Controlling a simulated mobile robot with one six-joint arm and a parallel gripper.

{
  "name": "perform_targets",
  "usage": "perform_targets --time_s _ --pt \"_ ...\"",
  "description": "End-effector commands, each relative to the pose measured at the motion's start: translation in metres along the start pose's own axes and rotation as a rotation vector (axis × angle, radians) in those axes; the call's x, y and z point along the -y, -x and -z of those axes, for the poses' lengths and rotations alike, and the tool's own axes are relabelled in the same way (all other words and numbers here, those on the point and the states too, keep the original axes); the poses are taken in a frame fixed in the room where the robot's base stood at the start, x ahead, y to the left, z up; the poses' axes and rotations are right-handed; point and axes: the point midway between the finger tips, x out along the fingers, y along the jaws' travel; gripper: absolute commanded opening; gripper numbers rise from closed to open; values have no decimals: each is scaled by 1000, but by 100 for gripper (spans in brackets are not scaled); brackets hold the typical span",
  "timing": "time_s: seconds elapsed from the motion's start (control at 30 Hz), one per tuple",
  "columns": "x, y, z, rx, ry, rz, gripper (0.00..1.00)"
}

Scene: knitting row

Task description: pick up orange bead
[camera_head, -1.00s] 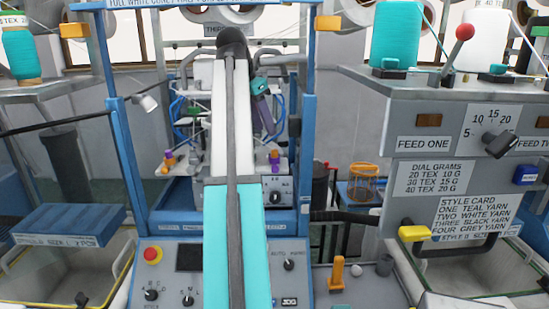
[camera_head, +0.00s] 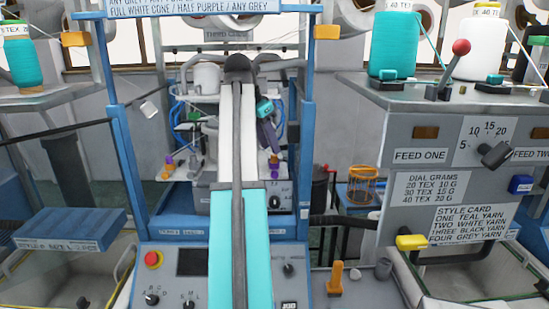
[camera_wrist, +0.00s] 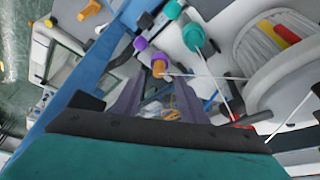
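My gripper (camera_wrist: 155,92) is open, with its two grey-purple fingers spread apart and nothing held between them. In the head view, my gripper (camera_head: 274,148) hangs beyond my arm over the machine's shelf. A small orange piece (camera_wrist: 158,69) sits directly against a purple one in the wrist view, just beyond the fingertips. Orange and purple pieces (camera_head: 168,167) also stand at the left of the shelf in the head view, and a purple piece (camera_head: 274,160) is near my gripper. I cannot tell which orange piece is the bead.
A blue frame post (camera_wrist: 88,70) crosses the wrist view at left. A large white cone (camera_wrist: 275,65) with thread fills the right. An orange peg (camera_head: 336,277) stands on the front panel.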

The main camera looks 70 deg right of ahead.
Motion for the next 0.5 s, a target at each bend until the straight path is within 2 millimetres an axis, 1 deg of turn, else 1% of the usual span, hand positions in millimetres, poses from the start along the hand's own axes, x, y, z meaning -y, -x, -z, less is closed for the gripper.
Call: perform_targets --time_s 0.3,0.5 --pt "-1 -29 0 0 1 0 39" --pt "0 -37 0 1 1 0 39"
